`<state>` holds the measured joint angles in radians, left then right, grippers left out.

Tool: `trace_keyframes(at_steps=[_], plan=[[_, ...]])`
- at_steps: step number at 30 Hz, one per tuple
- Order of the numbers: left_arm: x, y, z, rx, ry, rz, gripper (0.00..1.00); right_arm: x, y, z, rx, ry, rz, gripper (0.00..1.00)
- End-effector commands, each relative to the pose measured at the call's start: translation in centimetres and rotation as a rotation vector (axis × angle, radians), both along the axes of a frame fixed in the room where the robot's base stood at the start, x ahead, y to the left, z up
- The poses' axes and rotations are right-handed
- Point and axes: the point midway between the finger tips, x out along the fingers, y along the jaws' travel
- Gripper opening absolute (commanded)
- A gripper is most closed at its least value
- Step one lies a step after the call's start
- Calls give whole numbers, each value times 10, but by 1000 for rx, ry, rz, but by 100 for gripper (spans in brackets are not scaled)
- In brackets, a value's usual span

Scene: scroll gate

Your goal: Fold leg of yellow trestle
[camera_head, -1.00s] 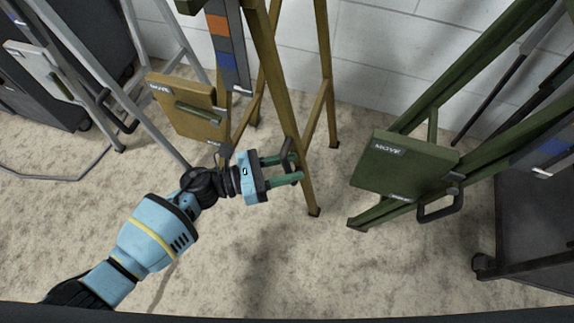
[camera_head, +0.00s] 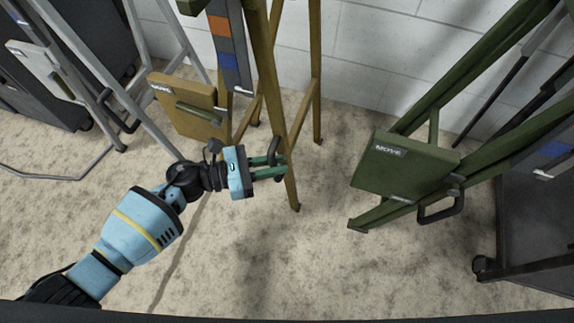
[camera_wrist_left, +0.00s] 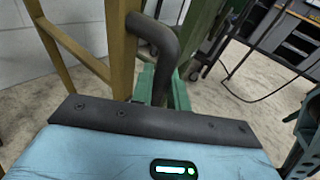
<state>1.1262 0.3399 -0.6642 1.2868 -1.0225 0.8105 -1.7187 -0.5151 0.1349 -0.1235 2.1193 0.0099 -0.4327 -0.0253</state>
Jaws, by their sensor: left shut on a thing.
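The yellow trestle stands at upper middle in the head view, its front leg (camera_head: 272,95) slanting down to a foot on the floor. A yellow MOVE board (camera_head: 184,108) with a bar handle is on its left side. My left gripper (camera_head: 280,167) is low on the front leg, shut on the leg's dark handle. In the left wrist view the curved black handle (camera_wrist_left: 158,37) runs from the yellow leg (camera_wrist_left: 120,50) down between the green fingers (camera_wrist_left: 162,85). The fingers hide the handle's lower end. My right gripper is in neither view.
A green trestle with a MOVE board (camera_head: 400,165) stands to the right. A grey trestle (camera_head: 150,100) stands to the left, with a dark cabinet (camera_head: 100,35) behind. A dark cart (camera_head: 530,225) is at far right. The floor in front (camera_head: 350,270) is clear.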

Motion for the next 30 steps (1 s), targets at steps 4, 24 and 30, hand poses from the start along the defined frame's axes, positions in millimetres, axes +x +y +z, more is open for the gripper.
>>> trace_keyframes(at_steps=[4,24,30], plan=[[16,48,-1,132,-44,3,0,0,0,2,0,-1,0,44],[38,114,7,324,-105,8,0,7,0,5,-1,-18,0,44],[37,112,8,322,-105,7,36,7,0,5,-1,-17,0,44]])
